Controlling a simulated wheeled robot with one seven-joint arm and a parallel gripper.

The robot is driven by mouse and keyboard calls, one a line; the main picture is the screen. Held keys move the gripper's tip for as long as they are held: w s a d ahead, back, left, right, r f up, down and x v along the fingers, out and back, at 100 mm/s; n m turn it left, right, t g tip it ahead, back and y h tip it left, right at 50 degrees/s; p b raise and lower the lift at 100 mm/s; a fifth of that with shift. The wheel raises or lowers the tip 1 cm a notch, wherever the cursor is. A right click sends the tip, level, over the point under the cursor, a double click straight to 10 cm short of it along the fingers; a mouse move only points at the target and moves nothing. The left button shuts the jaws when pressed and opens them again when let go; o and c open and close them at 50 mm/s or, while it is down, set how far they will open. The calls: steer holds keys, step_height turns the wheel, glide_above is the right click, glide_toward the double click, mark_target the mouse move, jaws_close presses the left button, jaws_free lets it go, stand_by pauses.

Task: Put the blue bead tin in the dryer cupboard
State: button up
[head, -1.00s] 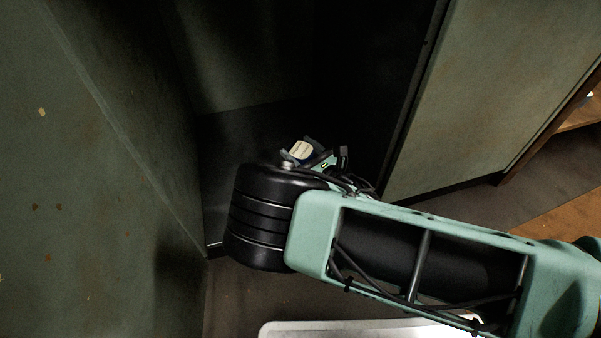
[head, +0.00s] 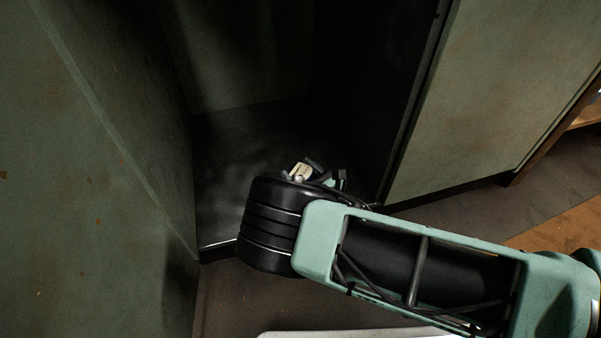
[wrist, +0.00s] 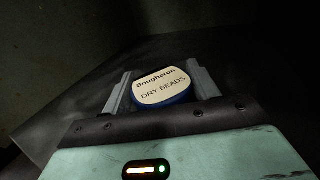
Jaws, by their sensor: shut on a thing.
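The blue bead tin has a cream lid reading "Snugheron DRY BEADS" and a blue side. In the wrist view the tin (wrist: 162,87) sits between the two fingers of my gripper (wrist: 163,88), which is shut on it. In the head view only a bit of the tin's cream lid (head: 301,171) shows past my wrist, and the fingers are mostly hidden. The dryer cupboard (head: 240,170) stands open, dark inside with a dark floor. My gripper and the tin are at its opening, over the cupboard floor; their height above it is hard to tell.
A green-grey panel (head: 90,180) rises close on the left of the opening. Another green-grey panel (head: 500,90) stands on the right. A white-edged surface (head: 350,334) lies at the bottom. The cupboard floor looks bare around my gripper.

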steer(key=shift+f, duration=0.2)
steer(key=o, duration=1.1)
steer(key=shift+c, duration=0.2)
steer(key=shift+r, duration=0.2)
